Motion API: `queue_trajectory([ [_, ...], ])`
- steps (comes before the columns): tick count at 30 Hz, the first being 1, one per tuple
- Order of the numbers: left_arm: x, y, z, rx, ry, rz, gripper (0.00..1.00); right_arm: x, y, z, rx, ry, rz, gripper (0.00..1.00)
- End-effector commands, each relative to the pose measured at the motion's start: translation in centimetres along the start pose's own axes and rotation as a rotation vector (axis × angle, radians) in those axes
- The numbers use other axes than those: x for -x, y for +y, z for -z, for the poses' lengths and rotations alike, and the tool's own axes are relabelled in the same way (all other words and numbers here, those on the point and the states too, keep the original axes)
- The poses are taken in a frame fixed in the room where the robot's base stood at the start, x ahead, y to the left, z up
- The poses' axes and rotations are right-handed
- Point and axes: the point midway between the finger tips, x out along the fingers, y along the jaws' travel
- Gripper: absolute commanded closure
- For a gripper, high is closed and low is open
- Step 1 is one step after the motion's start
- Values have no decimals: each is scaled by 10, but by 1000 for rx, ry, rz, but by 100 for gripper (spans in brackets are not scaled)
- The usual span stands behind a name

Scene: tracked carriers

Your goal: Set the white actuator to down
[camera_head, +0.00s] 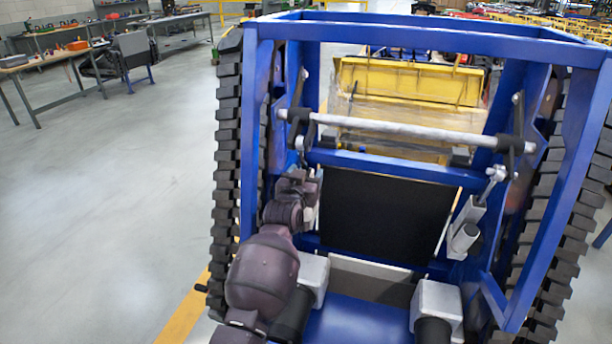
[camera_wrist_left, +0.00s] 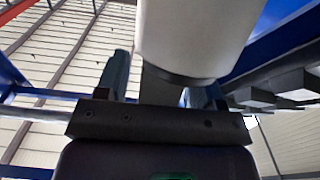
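The left wrist view shows a thick white cylinder of a white actuator (camera_wrist_left: 195,35) close in front of my left gripper (camera_wrist_left: 160,90). A narrower grey part (camera_wrist_left: 160,85) of it lies between the two fingers. The fingers are apart, one on each side; I cannot tell if they touch it. In the head view my left gripper (camera_head: 305,185) is at the left inner side of the blue frame, and my arm hides most of the actuator there. A similar white cylinder (camera_head: 467,226) shows at the right inner side. My right gripper is not in view.
The blue frame (camera_head: 420,38) surrounds the work area, with black tracks (camera_head: 228,150) on both sides. A grey crossbar (camera_head: 405,131) spans it above a black panel (camera_head: 385,215). A yellow box (camera_head: 410,85) stands behind. The floor at left is clear up to the workbenches (camera_head: 45,65).

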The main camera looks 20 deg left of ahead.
Motion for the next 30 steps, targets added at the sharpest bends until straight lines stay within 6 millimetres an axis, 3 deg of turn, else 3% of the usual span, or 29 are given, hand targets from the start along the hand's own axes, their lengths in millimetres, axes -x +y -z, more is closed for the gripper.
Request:
queue_trajectory([
  [2,0,0,0,0,0,0,49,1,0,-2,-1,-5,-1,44],
  [12,0,0,0,0,0,0,100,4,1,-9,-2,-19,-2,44],
  [23,10,0,-7,-1,51,0,100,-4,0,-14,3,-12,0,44],
  [30,34,0,-23,-2,195,-1,100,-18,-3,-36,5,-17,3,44],
])
